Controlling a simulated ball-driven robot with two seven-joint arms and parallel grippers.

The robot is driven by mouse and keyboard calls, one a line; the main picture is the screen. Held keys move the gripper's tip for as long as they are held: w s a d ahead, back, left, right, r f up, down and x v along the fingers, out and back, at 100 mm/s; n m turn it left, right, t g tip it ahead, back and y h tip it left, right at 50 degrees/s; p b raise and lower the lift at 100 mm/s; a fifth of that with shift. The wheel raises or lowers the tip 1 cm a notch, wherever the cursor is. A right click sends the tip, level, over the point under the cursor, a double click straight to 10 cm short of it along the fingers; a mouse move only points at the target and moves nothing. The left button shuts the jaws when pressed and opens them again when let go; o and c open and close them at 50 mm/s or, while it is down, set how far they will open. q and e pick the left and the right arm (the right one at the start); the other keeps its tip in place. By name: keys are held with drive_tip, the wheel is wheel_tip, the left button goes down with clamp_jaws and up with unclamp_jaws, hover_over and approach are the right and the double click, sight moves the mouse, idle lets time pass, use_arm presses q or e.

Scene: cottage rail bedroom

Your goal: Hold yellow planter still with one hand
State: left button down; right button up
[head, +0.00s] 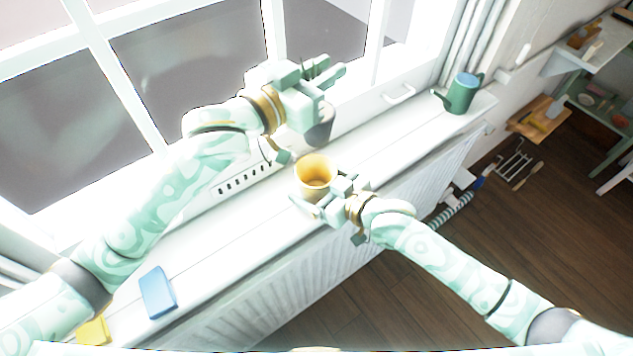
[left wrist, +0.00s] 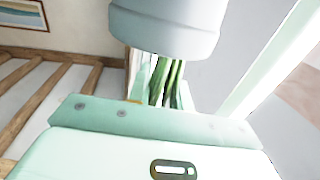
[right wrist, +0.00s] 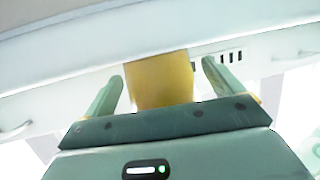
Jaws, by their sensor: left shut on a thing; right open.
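The yellow planter (head: 314,168) stands upright on the white window sill, its open top facing up. My right gripper (head: 322,195) is open at its near side. In the right wrist view the planter (right wrist: 160,80) lies between the two spread fingers, with gaps visible on both sides. My left gripper (head: 322,76) is above and slightly behind the planter, shut on the green stems of a plant (left wrist: 172,82). A pale grey pot (head: 321,128) is at the plant's base, above the planter's far rim; it also shows in the left wrist view (left wrist: 165,28).
A green watering can (head: 463,93) stands at the sill's right end. A blue block (head: 157,292) and a yellow block (head: 93,331) lie at its left end. The window is behind, a radiator (head: 265,300) below. Sill between blue block and planter is clear.

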drive_tip(key=shift+w+a, duration=0.1)
drive_tip(key=shift+a, duration=0.1)
drive_tip(key=shift+c, duration=0.3)
drive_tip(key=c, duration=1.1)
drive_tip(key=shift+o, duration=0.2)
drive_tip(key=shift+f, duration=0.1)
